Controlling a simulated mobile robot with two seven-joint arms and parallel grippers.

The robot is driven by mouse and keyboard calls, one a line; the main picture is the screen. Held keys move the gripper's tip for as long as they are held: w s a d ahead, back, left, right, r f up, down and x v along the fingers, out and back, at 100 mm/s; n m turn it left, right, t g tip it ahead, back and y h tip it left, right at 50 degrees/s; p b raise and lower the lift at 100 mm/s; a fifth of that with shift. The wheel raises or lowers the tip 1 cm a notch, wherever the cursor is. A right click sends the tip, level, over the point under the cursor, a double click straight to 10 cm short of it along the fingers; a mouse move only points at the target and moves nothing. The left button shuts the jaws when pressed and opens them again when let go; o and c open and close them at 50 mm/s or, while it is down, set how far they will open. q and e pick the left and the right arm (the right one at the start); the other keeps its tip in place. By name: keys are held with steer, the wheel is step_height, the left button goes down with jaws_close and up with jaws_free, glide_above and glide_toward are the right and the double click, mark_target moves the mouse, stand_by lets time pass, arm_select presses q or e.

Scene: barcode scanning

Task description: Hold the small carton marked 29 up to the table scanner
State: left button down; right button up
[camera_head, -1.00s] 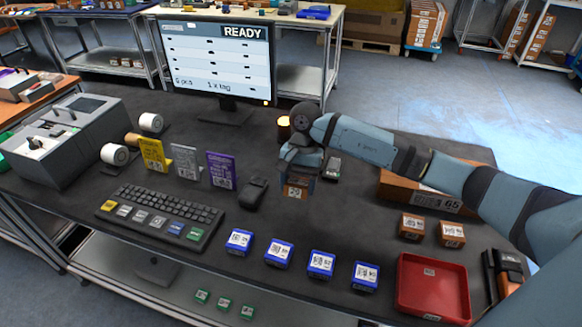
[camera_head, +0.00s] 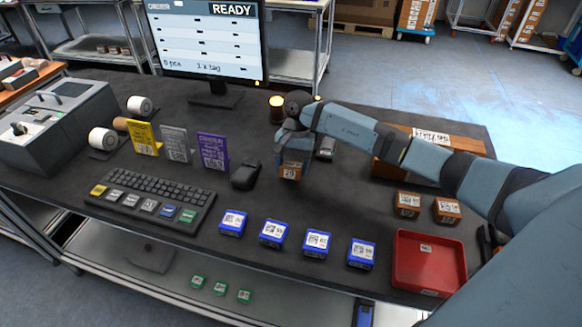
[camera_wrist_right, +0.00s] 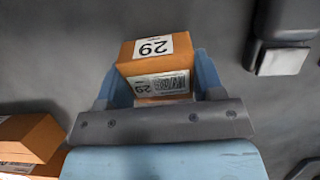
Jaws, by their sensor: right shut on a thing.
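The small orange carton marked 29 (camera_head: 290,172) is in my right gripper (camera_head: 293,152), which is shut on it above the table. In the right wrist view the carton (camera_wrist_right: 155,62) sits between the two blue fingers of the right gripper (camera_wrist_right: 158,85), with its 29 label and barcode facing the camera. A small dark device with a light-grey part (camera_head: 326,148) stands just right of the gripper and may be the table scanner; a similar device (camera_wrist_right: 283,50) shows at the upper right of the wrist view, apart from the carton. My left gripper is out of view.
A monitor (camera_head: 207,40) reads READY. A black device (camera_head: 245,175) and keyboard (camera_head: 150,195) lie left of the carton. Several blue boxes (camera_head: 273,233) line the front. Two orange cartons (camera_head: 408,204) and a red tray (camera_head: 428,289) are right; a larger orange box (camera_head: 392,142) is behind.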

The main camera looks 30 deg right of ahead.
steer(key=s+a+r+p, duration=0.1)
steer(key=r, duration=0.1)
steer(key=s+a+r+p, duration=0.1)
steer(key=a+r, duration=0.1)
steer(key=shift+s+a+p, duration=0.15)
steer(key=shift+s+p, duration=0.25)
steer(key=s+a+r+p, duration=0.2)
steer(key=s+a+r, duration=0.3)
steer(key=a+r, duration=0.1)
steer(key=shift+s+a+p, duration=0.3)
steer(key=shift+s, duration=0.05)
